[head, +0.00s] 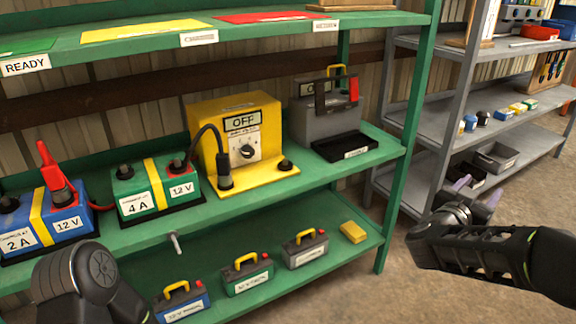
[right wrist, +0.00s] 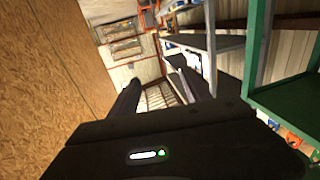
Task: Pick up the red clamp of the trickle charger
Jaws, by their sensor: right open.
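A grey box (head: 333,127) with a yellow handle stands at the right end of the green middle shelf, and looks like the trickle charger. A red clamp-like piece (head: 353,89) sits on its upper right side, and a black one (head: 321,97) on its front left. Another red clamp (head: 56,172) stands upright on the blue 2 A battery (head: 48,222) at far left. My right gripper (head: 477,190) is open and empty, right of the green shelf and well away from both red pieces. It also shows in the right wrist view (right wrist: 160,88). My left gripper is out of view; only its arm shows.
A yellow box marked OFF (head: 237,142) and a green 4 A battery (head: 156,187) share the middle shelf. Small batteries and a yellow block (head: 353,232) are on the lower shelf. A green post (head: 402,150) stands between my right gripper and the grey box.

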